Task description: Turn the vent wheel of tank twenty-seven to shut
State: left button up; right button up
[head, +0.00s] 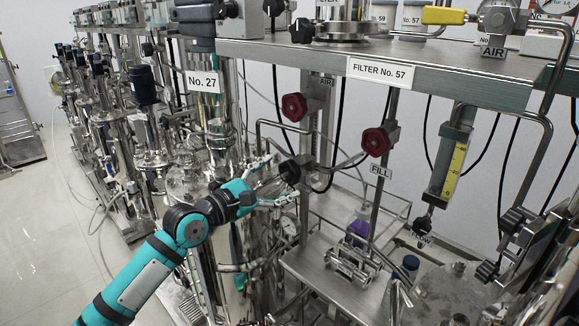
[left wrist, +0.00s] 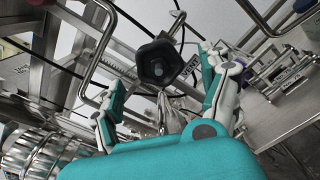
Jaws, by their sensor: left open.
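The tank labelled No. 27 (head: 203,82) is a shiny steel column left of the middle in the head view. My left gripper (head: 271,182) is open just in front of this wheel. In the left wrist view its fingers (left wrist: 160,85) stand apart on either side of the wheel, with gaps and no clear contact. My right gripper is not in view.
Two red wheels, one by the AIR label (head: 293,107) and one above the FILL label (head: 376,142), are up and right. A bent steel pipe (head: 262,128) runs close above the black wheel. A steel shelf marked FILTER No. 57 (head: 440,75) overhangs. Clear floor (head: 40,225) is at left.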

aim_at(286, 175)
pick_arm(q)
jog(key=shift+p+x, duration=0.3)
jog(key=shift+x, duration=2.05)
jog(key=c, duration=1.2)
